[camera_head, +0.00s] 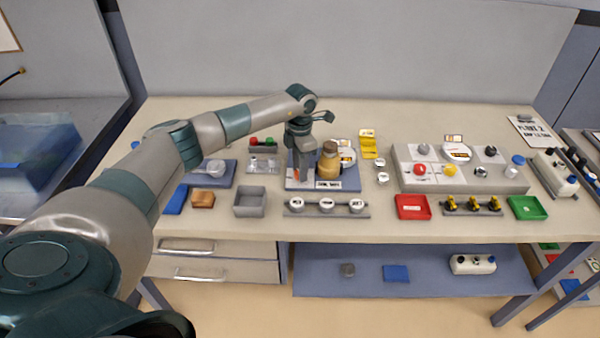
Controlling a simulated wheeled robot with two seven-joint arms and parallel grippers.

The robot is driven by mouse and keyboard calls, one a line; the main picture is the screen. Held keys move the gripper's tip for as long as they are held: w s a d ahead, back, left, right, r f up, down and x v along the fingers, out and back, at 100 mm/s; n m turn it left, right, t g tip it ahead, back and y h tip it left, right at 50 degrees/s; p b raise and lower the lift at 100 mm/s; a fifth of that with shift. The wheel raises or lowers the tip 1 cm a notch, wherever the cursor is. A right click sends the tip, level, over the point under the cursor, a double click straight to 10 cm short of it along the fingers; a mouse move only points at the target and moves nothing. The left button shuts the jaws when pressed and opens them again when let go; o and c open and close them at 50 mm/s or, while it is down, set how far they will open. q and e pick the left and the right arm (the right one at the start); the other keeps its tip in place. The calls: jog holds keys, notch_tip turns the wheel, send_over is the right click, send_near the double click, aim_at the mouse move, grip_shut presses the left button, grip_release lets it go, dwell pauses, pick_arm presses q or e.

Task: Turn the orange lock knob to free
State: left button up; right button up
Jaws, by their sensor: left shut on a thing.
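My left gripper (303,172) reaches down from above onto the left side of a blue base plate (349,184) with a white label at its front edge. It is shut on the orange lock knob (296,168), of which only a small orange-red patch shows beside the fingers. The fingers hide the rest, so the knob's angle cannot be told. A tan, brown-topped vessel (328,164) stands on the plate just right of the gripper, with a round white dial (348,156) behind it. My right gripper is not in view.
A row of white round pieces (326,206) lies in front of the plate, with a grey bin (250,203) to its left. A red tray (412,207), a green tray (527,208) and a grey panel (460,182) with knobs stand to the right. The table's back strip is clear.

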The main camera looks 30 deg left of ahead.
pick_arm(q)
jog(key=n+b, duration=0.2)
jog(key=n, duration=0.3)
jog(key=shift+n, duration=0.3)
jog(key=n+b, duration=0.1)
jog(key=n, duration=0.4)
dwell(0.4)
jog(key=o, duration=1)
jog(key=shift+o, duration=0.2)
jog(key=shift+r, duration=0.15)
